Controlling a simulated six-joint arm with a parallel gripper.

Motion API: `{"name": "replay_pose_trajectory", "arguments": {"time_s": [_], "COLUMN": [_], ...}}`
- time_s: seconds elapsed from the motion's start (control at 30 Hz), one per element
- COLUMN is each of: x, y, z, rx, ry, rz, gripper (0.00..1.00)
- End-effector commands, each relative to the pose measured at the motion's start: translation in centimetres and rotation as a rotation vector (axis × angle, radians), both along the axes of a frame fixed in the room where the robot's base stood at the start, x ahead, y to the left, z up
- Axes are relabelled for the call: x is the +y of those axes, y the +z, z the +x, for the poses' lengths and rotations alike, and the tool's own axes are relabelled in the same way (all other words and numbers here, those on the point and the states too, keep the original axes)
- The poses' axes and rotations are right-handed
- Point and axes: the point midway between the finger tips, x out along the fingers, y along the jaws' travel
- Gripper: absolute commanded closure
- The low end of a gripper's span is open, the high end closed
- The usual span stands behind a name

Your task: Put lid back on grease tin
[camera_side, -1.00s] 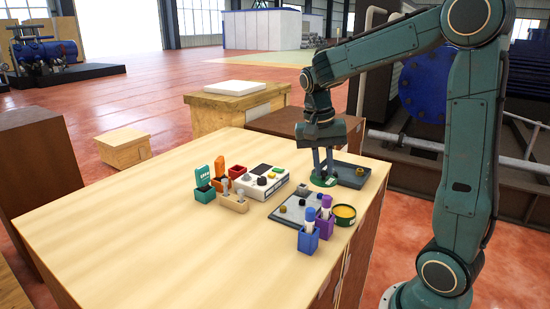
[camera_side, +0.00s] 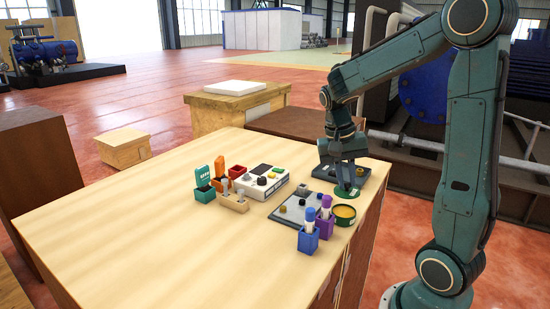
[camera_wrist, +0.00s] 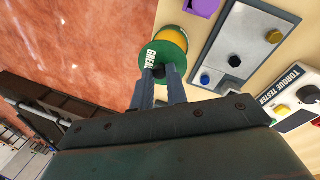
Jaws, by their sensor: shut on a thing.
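The green grease tin (camera_side: 344,217) stands open near the right edge of the table, with yellow grease showing inside. My gripper (camera_side: 346,187) is shut on the lid's dark knob and holds the green lid (camera_side: 346,194) just behind the tin, seemingly a little above the table. In the wrist view, the lid (camera_wrist: 172,47) with white lettering sits at the fingertips (camera_wrist: 161,74). It overlaps part of the tin in that view, where yellow grease (camera_wrist: 188,36) and the green rim show past it. The exact gap between lid and tin cannot be told.
A grey plate (camera_side: 287,211) with bolts lies left of the tin. Purple (camera_side: 325,227) and blue (camera_side: 308,240) holders with capped items stand in front-left of it. A dark tray (camera_side: 373,171) is behind the lid. The white torque tester (camera_side: 271,189) is further left. The table's left front is clear.

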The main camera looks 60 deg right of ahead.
Motion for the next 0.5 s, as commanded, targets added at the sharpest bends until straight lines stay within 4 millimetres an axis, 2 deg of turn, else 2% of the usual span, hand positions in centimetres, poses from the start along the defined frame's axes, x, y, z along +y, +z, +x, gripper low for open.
{"name": "replay_pose_trajectory", "arguments": {"time_s": [0.5], "x": [0.0], "y": [-3.6], "z": [0.0], "rx": [0.002], "ry": [0.0], "rz": [0.001], "gripper": [1.0]}}
